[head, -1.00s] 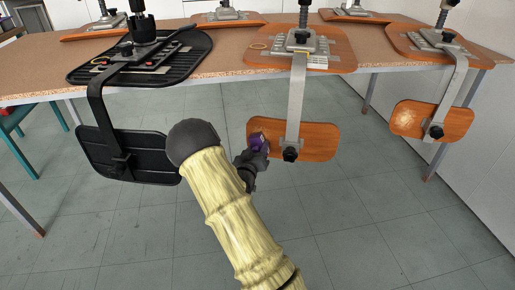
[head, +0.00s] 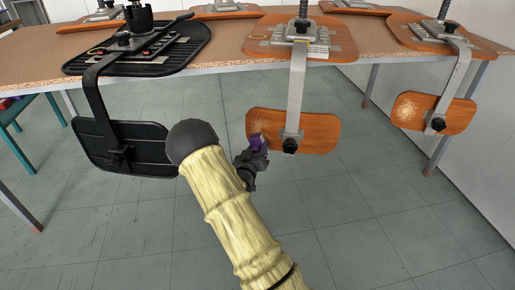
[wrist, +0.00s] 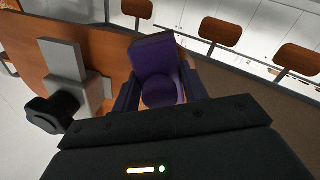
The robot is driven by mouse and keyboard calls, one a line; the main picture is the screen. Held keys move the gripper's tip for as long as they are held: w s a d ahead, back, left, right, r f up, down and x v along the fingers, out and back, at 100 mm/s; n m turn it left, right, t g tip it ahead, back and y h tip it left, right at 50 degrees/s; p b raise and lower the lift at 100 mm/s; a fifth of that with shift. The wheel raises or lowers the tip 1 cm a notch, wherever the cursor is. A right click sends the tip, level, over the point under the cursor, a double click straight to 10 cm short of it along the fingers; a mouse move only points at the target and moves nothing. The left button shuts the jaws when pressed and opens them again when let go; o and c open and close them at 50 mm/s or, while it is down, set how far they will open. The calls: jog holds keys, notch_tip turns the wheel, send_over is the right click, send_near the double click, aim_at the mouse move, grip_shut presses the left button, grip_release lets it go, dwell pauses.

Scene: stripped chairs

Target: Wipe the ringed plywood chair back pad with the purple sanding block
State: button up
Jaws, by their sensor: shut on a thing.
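The plywood back pad (head: 320,124) of the middle chair is orange-brown and hangs on a grey metal bar below the table edge. My gripper (head: 254,152) is shut on the purple sanding block (head: 258,142), at the left part of the pad in the head view. In the wrist view the block (wrist: 158,70) sits between the fingers, with the pad (wrist: 105,50) behind and left of it. Whether the block touches the pad cannot be told.
A black chair with its back pad (head: 140,150) hangs to the left, another plywood pad (head: 410,112) to the right. The middle pad's black knob (head: 290,146) and bar (head: 296,90) stand out from its face. The table (head: 225,62) is above; the floor below is clear.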

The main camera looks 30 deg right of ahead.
aim_at(256, 139)
jog(key=shift+w+a+r, duration=0.1)
jog(key=shift+w+a, duration=0.05)
jog(key=shift+w, duration=0.15)
jog(key=shift+r, duration=0.2)
jog(key=shift+s+r+p, duration=0.1)
jog(key=shift+r+p, duration=1.45)
jog(key=shift+r, duration=0.05)
jog(key=shift+s+a+r+p, duration=0.1)
jog(key=shift+r+p, duration=1.25)
jog(key=shift+r, duration=0.35)
jog(key=shift+r, duration=0.1)
